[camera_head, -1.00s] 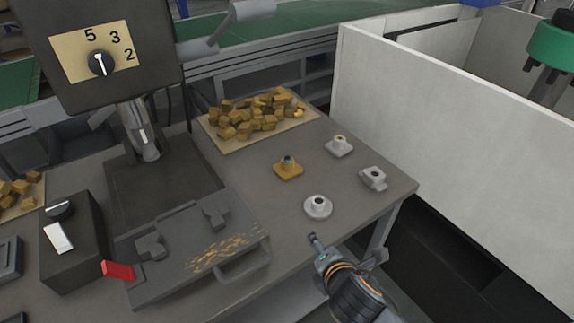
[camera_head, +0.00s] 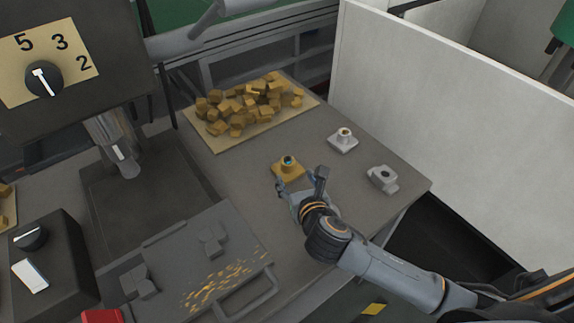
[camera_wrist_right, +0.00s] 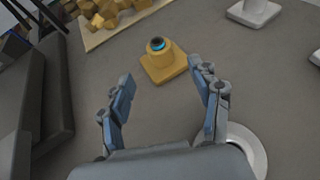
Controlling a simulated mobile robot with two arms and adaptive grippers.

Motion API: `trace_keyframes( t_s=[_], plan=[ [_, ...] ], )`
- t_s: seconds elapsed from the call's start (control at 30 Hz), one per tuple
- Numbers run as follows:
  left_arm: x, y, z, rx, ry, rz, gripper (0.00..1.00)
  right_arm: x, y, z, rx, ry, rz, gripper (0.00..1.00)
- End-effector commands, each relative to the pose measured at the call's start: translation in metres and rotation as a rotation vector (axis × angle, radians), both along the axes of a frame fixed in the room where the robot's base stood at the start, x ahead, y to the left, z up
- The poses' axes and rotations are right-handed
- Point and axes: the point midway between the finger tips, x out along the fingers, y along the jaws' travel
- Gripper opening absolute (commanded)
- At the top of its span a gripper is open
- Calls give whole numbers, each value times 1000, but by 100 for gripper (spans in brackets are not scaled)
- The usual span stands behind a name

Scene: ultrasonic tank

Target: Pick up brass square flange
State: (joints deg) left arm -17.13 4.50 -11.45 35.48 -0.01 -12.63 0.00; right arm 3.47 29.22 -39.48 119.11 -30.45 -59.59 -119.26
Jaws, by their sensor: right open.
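The brass square flange (camera_head: 288,167) sits on the grey table, with a square base and a round neck with a blue-lit ring at its top. It also shows in the right wrist view (camera_wrist_right: 162,62), ahead of the fingers and apart from them. My right gripper (camera_head: 302,182) is open and empty, just in front of the flange on its near side. In the right wrist view its two fingers (camera_wrist_right: 164,83) stand wide apart, with the flange beyond and between their tips. My left gripper is in neither current view.
A silver square flange (camera_head: 343,140) and a grey block-shaped part (camera_head: 382,178) stand to the right. A round silver flange (camera_wrist_right: 246,150) lies partly under my right gripper. A tray of brass cubes (camera_head: 222,146) is behind. A fixture plate with a handle (camera_head: 246,295) is at left front.

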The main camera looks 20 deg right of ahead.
Motion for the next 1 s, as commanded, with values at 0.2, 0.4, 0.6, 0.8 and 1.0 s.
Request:
trace_keyframes(
  t_s=[0.2,0.4,0.6,0.8,1.0],
  plan=[
    [-23,3,-2,4,33,-1,40,33,-2,-13,1,0,-2,63],
    [-2,2,-1,2,4,-1,40,44,-2,-17,3,1,-2,63],
    [13,0,4,0,-21,-1,40,69,-4,-26,4,2,-3,63],
    [6,1,2,1,-10,-1,40,86,-4,-34,3,2,0,63],
    [-2,2,1,2,3,-1,40,87,-4,-35,3,2,0,63]
  ],
)
